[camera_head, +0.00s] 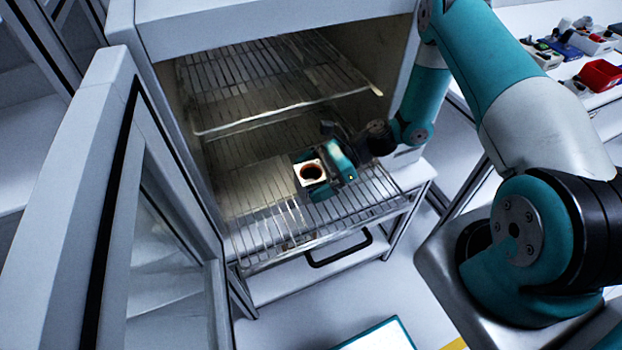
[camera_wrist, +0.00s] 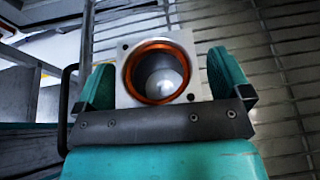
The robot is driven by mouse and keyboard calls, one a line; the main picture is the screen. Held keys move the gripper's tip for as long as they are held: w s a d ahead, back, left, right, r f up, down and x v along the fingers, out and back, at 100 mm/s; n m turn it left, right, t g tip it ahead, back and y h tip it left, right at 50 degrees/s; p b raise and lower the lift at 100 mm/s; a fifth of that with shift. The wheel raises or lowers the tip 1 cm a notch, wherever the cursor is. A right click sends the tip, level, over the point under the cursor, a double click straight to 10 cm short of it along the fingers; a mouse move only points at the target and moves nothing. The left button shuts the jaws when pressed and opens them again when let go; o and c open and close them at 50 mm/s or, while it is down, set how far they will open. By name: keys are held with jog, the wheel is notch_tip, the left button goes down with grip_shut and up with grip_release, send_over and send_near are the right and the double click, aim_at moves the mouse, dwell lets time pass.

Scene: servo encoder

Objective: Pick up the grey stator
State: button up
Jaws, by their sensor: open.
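The grey stator (camera_head: 311,173) is a pale square block with a round bore, on or just above the lower wire rack inside an open cabinet. My gripper (camera_head: 323,178) is at the stator, with its teal fingers on either side of it. In the wrist view the stator (camera_wrist: 162,72) shows its square face, corner holes and a copper-orange ring around the bore. It sits between the two open fingers of my gripper (camera_wrist: 160,85), with a small gap at the right finger. The left finger is close to the stator; contact cannot be told.
The lower wire rack (camera_head: 345,220) is pulled partly out, with an upper rack (camera_head: 290,118) above it. The open cabinet door (camera_head: 75,190) stands at left. A black handle (camera_head: 340,248) is below the rack. A side table at right carries a red bin (camera_head: 600,75) and small parts.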

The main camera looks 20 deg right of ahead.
jog(key=shift+a, duration=0.1)
jog(key=shift+c, duration=0.4)
jog(key=c, duration=1.1)
jog(key=shift+c, duration=1)
jog(key=shift+r, duration=0.1)
